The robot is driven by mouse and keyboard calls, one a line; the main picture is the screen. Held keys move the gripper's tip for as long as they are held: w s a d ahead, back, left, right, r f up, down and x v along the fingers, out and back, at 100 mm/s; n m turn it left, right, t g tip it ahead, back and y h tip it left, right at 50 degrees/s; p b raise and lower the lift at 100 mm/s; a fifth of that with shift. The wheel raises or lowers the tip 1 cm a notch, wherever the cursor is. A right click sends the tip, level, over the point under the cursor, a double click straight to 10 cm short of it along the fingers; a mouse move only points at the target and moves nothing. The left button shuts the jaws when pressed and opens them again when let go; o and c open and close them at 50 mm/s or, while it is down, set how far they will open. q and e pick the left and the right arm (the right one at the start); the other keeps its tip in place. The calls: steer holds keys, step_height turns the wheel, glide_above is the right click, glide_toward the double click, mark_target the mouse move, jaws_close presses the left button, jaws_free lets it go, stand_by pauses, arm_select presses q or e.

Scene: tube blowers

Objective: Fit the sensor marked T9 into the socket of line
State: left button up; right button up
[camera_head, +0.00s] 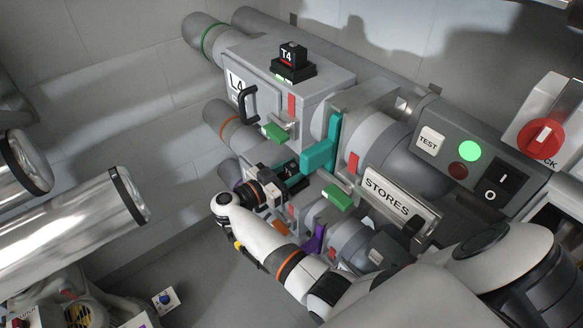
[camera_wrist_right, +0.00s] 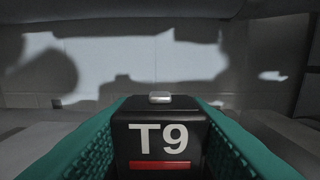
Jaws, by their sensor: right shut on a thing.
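My right gripper (camera_wrist_right: 160,150) is shut on the sensor marked T9 (camera_wrist_right: 160,145), a black block with white lettering, a red stripe and a light button on top. The textured teal fingers press its two sides. In the head view my right gripper (camera_head: 289,173) is low beside the middle pipe line, just left of a large teal lever. The T9 label cannot be read there. A black sensor marked T4 (camera_head: 292,57) sits upright on the grey box labelled L4 (camera_head: 237,84). The socket beside my gripper is not clearly visible. My left gripper is not in view.
The teal lever (camera_head: 322,156) stands close right of my gripper. Green tabs (camera_head: 338,198) and a STORES plate (camera_head: 388,195) are nearby. A panel with a lit green lamp (camera_head: 470,151) and a red knob (camera_head: 541,138) are at right. Shiny tubes (camera_head: 75,225) stand at left.

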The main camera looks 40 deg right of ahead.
steer(key=shift+f, duration=0.35)
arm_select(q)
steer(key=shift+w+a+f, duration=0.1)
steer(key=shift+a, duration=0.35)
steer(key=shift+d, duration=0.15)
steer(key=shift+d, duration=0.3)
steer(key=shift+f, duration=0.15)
arm_select(e)
steer(key=shift+f, duration=0.25)
steer(key=o, duration=1.2)
steer(key=shift+d, duration=0.2)
steer(key=shift+c, duration=0.2)
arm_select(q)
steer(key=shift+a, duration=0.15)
arm_select(e)
steer(key=shift+a, duration=0.2)
